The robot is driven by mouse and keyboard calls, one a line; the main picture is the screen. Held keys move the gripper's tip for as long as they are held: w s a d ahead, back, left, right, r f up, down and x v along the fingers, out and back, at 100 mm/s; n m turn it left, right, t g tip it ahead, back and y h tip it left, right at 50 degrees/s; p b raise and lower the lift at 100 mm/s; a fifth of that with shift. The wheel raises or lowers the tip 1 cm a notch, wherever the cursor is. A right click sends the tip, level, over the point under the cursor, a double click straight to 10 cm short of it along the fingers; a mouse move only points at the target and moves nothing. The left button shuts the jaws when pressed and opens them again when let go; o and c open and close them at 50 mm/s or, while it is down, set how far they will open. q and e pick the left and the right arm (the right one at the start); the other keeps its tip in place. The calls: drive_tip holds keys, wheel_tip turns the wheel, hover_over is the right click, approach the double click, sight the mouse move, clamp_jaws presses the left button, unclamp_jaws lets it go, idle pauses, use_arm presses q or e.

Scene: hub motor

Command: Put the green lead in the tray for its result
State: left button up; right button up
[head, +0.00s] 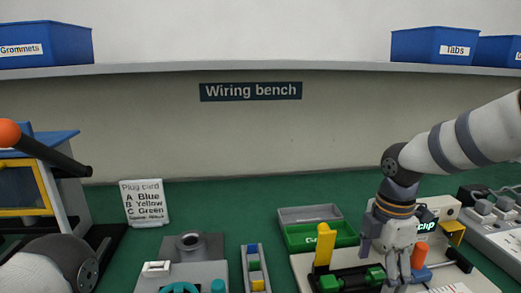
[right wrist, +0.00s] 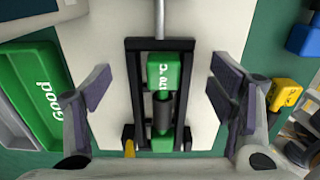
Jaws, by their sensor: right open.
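The green lead shows in the right wrist view as green end blocks (right wrist: 162,72) joined by a dark middle. It lies in a black cradle (right wrist: 133,85) on a pale base. In the head view, its green ends (head: 330,283) show at the front, partly hidden by my right gripper (head: 392,262). My right gripper (right wrist: 160,95) is open, with one finger on each side of the cradle, apart from it. The green tray (head: 345,240), marked Good, stands behind the base; it also shows in the right wrist view (right wrist: 22,62). A grey tray (head: 310,213) adjoins it behind. My left gripper is out of view.
A yellow upright piece (head: 325,247) stands beside the cradle, near the green tray. A rack (head: 245,262) holds blue, green and yellow pieces. A plug card (head: 145,204) stands further left. A device with a small display (head: 426,222) stands at the right, behind my right arm.

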idle(0.8)
drive_tip(key=c, duration=1.7)
